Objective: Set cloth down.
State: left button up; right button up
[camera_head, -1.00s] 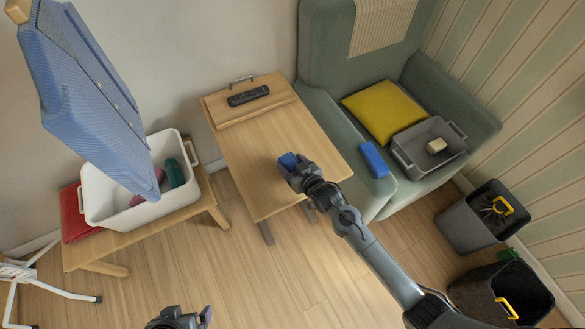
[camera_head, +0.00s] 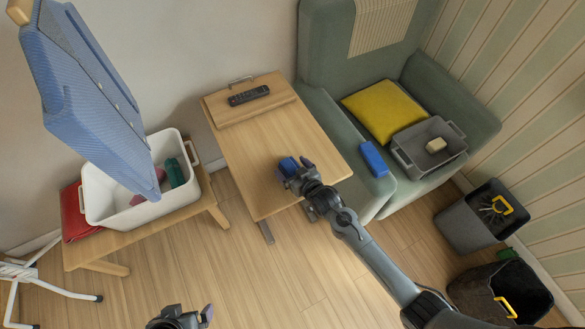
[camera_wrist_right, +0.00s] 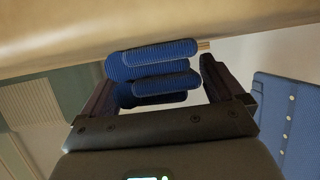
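A folded blue cloth (camera_head: 288,165) is at the right side of the small wooden table (camera_head: 262,150). In the right wrist view the cloth (camera_wrist_right: 152,72) shows as ribbed blue folds close to the table's surface. My right gripper (camera_head: 296,166) is around the cloth with its fingers spread. In the wrist view a gap shows between the cloth and the right-hand finger. My left gripper (camera_head: 182,316) is at the bottom edge, partly cut off, and empty as far as it shows.
A black remote (camera_head: 249,95) lies at the table's back. A blue block (camera_head: 373,159) lies on the green armchair (camera_head: 322,101), near a yellow cushion (camera_head: 384,110) and grey tray (camera_head: 402,157). A white bin (camera_head: 104,212) stands left, and two dark bins (camera_head: 468,232) stand right.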

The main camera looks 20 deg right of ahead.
jog(key=shift+f+b, duration=0.1)
jog(key=shift+b, duration=0.35)
jog(key=s+d+r+g+h, duration=0.1)
jog(key=s+r+g, duration=0.1)
jog(key=s, duration=0.8)
jog(key=s+d+r+g+p, duration=0.1)
jog(key=s+d+r+g, duration=0.1)
jog(key=s, duration=0.9)
jog(key=shift+d+r+g+h, duration=0.25)
jog(key=shift+r+g+h, duration=0.15)
jog(key=shift+r+g, duration=0.35)
jog(key=s+r+g, duration=0.1)
jog(key=s, duration=0.2)
jog(key=s+d+r+g, duration=0.1)
jog(key=s+g, duration=0.1)
jog(key=s, duration=0.2)
jog(key=s+r+g, duration=0.1)
jog(key=s, duration=0.3)
jog(key=shift+s+d+r+h, duration=0.15)
jog(key=shift+d+h, duration=0.1)
jog(key=shift+h, duration=0.15)
